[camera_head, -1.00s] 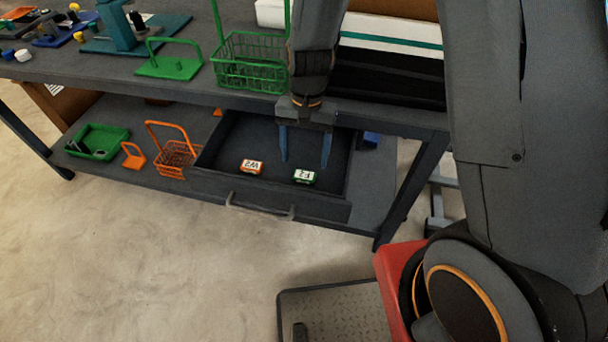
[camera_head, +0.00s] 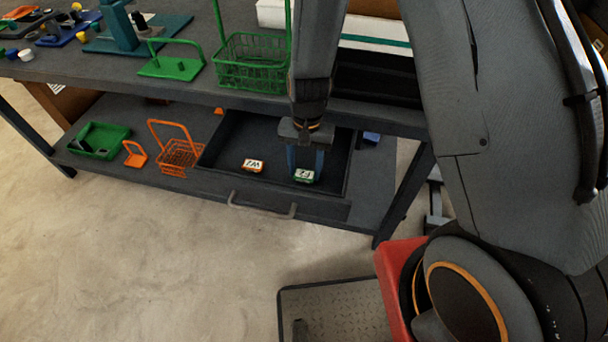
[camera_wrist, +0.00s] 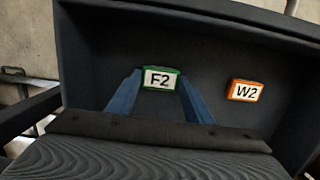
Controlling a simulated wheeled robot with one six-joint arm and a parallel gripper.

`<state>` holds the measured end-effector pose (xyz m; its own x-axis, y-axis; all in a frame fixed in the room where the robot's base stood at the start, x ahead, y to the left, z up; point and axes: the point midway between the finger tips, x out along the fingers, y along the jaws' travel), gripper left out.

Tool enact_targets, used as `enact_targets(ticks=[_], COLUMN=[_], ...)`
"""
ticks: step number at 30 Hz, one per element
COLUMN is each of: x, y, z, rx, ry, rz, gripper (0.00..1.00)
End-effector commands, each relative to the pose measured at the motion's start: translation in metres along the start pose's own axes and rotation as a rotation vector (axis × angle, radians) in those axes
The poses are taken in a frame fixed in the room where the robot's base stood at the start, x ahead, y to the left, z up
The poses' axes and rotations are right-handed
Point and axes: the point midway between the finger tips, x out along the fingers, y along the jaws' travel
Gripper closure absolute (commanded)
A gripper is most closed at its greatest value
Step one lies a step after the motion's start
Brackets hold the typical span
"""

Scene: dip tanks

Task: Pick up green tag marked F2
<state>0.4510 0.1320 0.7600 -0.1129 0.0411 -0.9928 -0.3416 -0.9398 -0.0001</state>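The green tag marked F2 (camera_head: 304,176) lies flat on the floor of the open dark drawer, right of the orange W2 tag. In the wrist view the F2 tag (camera_wrist: 160,78) sits between the blue fingertips. My gripper (camera_head: 305,168) reaches down into the drawer. Its fingers (camera_wrist: 160,82) stand at the two ends of the F2 tag and look closed on it. The tag shows no visible lift off the drawer floor.
The orange W2 tag (camera_head: 253,165) lies nearby in the same drawer (camera_head: 225,185). It also shows in the wrist view (camera_wrist: 245,91). An orange basket (camera_head: 180,155) stands left of the drawer. The tabletop edge (camera_head: 200,97) is close above.

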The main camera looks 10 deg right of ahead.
Motion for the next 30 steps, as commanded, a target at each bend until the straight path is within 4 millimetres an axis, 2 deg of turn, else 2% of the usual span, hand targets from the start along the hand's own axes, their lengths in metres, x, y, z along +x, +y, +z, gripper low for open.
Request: enact_targets(ticks=[1, 3, 11, 17, 20, 30], x=[0.0, 0.0, -0.001, -0.01, -0.021, -0.076], y=[0.0, 0.0, 0.0, -0.001, -0.001, -0.001], z=[0.0, 0.0, 0.0, 0.001, 0.002, 0.009], rx=[0.0, 0.0, 0.0, -0.001, -0.002, -0.001], ry=[0.0, 0.0, 0.0, 0.001, 0.002, 0.002], rz=[0.0, 0.0, 0.0, -0.001, -0.002, -0.002], gripper=[0.65, 0.75, 0.75, 0.75, 0.75, 0.75])
